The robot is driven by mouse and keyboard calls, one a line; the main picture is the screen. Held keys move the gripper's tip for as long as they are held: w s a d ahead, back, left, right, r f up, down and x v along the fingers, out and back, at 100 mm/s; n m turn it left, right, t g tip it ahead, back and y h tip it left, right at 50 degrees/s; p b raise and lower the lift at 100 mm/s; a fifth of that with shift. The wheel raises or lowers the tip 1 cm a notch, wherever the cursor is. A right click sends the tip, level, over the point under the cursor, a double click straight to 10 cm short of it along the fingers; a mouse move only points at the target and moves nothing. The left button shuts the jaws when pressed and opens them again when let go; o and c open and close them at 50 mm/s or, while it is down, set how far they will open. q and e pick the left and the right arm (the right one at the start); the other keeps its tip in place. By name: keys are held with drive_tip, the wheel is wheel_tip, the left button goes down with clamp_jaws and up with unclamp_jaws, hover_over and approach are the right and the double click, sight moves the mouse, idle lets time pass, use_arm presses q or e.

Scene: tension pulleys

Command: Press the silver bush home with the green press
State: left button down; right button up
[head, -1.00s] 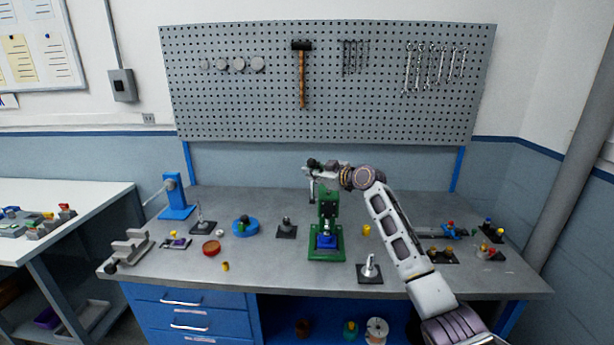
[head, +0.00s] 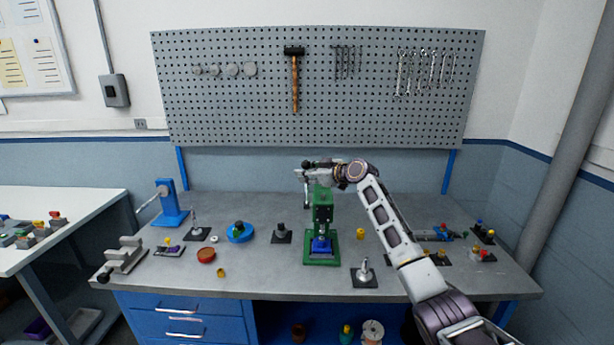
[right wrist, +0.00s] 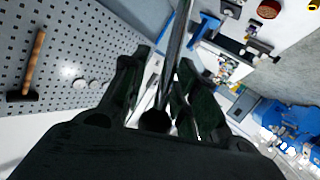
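The green press (head: 323,212) stands near the middle of the bench. A blue holder (head: 320,245) sits on its base under the ram. The silver bush cannot be clearly made out in the holder at this size. My right gripper (head: 307,171) is at the top left of the press, by its lever. In the right wrist view a metal lever rod (right wrist: 173,65) with a dark ball end runs between the gripper's two dark fingers (right wrist: 162,80). The fingers stand apart, with background visible beside the rod. My left gripper is out of view.
A dark plate with a silver post (head: 364,273) stands right of the press, and a yellow part (head: 360,233) behind it. A dark block (head: 281,233), a blue round fixture (head: 240,232) and a red dish (head: 206,255) are to the left. The front bench edge before the press is clear.

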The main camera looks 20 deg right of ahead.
drive_tip(key=shift+w+a+r, duration=0.1)
drive_tip(key=shift+a+r, duration=0.1)
drive_tip(key=shift+r, duration=0.1)
drive_tip(key=shift+s, duration=0.2)
drive_tip(key=v, duration=1.1)
drive_tip(key=shift+s+d, duration=0.15)
drive_tip(key=shift+s, duration=0.15)
idle(0.5)
